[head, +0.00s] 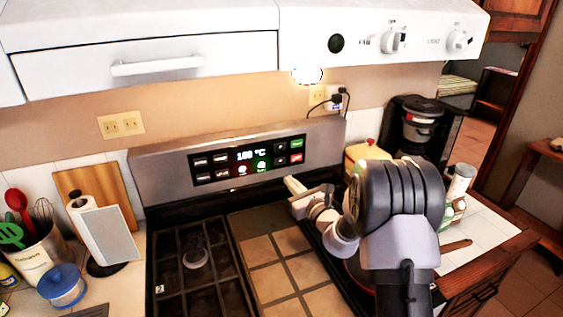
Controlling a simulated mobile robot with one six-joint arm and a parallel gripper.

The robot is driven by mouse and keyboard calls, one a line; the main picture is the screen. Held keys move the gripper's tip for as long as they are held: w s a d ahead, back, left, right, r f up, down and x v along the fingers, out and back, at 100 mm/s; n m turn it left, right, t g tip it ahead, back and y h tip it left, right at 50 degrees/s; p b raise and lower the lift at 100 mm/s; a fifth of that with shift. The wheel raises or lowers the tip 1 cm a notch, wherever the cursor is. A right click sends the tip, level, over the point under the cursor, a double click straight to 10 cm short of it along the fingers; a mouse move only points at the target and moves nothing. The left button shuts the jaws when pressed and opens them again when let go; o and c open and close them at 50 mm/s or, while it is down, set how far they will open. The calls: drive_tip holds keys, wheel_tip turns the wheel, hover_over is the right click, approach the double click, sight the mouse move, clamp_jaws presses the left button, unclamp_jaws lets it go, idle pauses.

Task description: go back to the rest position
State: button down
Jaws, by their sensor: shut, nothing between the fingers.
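My gripper (291,186) is at the end of my arm, in the right half of the head view. It is held over the right part of the stove, in front of the control panel (247,162) with its lit display. It looks shut, with nothing visible held at its tip. The thick dark part of my arm hides the right side of the stove and part of the counter behind it.
The stove's left grate (190,262) and tiled middle (280,265) are clear. At left stand a utensil crock (38,262), a paper towel roll (97,228) and a blue-lidded container (62,287). A coffee maker (420,130) stands behind my arm. The white hood (150,50) hangs above.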

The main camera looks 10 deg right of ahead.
drive_tip(key=s+a+r+n+g+y+b, duration=0.1)
drive_tip(key=s+a+r+n+g+y, duration=0.3)
drive_tip(key=s+a+n, duration=0.4)
drive_tip(key=s+a+r+n+g+y+b, duration=0.1)
drive_tip(key=s+a+r+n+g+y, duration=0.2)
drive_tip(key=s+a+r+n+g, duration=0.5)
drive_tip(key=s+d+f+n+h+b, duration=0.1)
drive_tip(key=s+d+f+n+h, duration=0.2)
drive_tip(key=s, duration=0.9)
drive_tip(key=s+f+n+h, duration=0.3)
drive_tip(key=s+n+h, duration=0.15)
drive_tip(key=s, duration=0.85)
drive_tip(key=s+d+f+n+h, duration=0.1)
drive_tip(key=s+d+n+h, duration=0.2)
drive_tip(key=d, duration=0.4)
drive_tip(key=shift+s+f+n+t, duration=0.25)
drive_tip(key=shift+s+n+t, duration=0.05)
drive_tip(key=shift+s+n, duration=0.05)
drive_tip(key=shift+d, duration=0.1)
